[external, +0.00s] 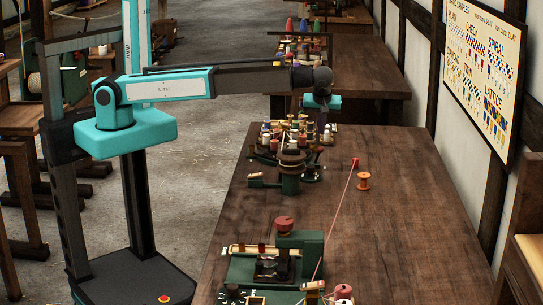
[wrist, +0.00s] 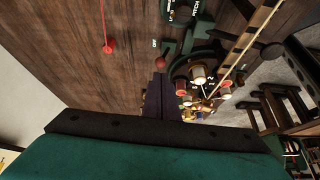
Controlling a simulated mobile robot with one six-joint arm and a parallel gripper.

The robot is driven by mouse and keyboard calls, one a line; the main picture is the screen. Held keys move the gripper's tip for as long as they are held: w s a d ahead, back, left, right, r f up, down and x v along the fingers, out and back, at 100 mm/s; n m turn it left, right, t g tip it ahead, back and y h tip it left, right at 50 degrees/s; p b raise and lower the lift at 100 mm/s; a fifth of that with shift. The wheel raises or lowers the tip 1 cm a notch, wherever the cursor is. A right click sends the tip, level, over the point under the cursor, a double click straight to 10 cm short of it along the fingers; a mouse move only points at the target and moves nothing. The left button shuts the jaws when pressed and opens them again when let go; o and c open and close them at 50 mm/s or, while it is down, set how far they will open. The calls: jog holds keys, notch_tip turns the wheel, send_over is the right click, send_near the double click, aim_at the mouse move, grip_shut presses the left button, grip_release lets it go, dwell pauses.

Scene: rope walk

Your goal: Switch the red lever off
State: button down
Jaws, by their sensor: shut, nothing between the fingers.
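A small red ball (wrist: 160,62), which looks like the lever's knob, shows in the wrist view beside the green machine (wrist: 203,52). A small white label lies near it, too small to read surely. My gripper (wrist: 159,78) is shut and empty, pointing down at the bench, with its tips close to the red ball. I cannot tell whether they touch. In the external view my gripper's teal body (external: 320,101) hangs over the far part of the bench, behind the green machine with a dark round top (external: 290,170).
Several thread spools (external: 300,135) crowd the bench's left edge. A red cord (external: 341,207) runs along the bench (external: 410,210) near an orange spool (external: 363,181). A larger green machine with a red knob (external: 284,224) stands nearer.

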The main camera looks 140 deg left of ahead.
jog(key=shift+v, duration=0.75)
jog(key=shift+w, duration=0.1)
